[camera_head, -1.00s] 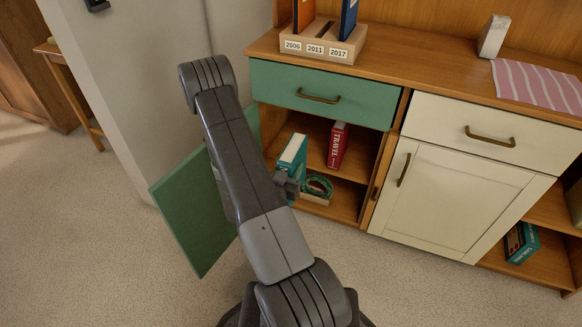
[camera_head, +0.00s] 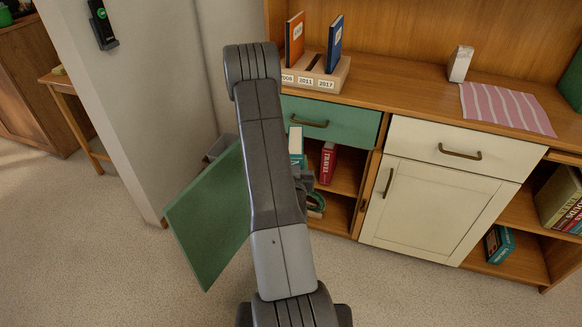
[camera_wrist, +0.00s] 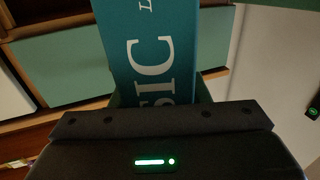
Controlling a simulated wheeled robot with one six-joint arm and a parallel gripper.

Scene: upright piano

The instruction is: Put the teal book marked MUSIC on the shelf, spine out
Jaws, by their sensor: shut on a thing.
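The teal book (camera_wrist: 155,50) is in my gripper (camera_wrist: 160,103). In the head view the book (camera_head: 295,141) shows as a narrow teal and white strip beside my arm, in front of the open compartment under the green drawer. My gripper (camera_head: 304,181) is mostly hidden by my arm there. At the right, an open shelf (camera_head: 527,209) holds several upright books (camera_head: 563,200). A lower board (camera_head: 528,262) carries another teal book (camera_head: 499,243).
A red TRAVEL book (camera_head: 328,163) stands in the open compartment, with a green roll (camera_head: 316,203) below. A green door panel (camera_head: 209,217) hangs open left of my arm. A cream cabinet door (camera_head: 430,205) is shut. Carpet in front is clear.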

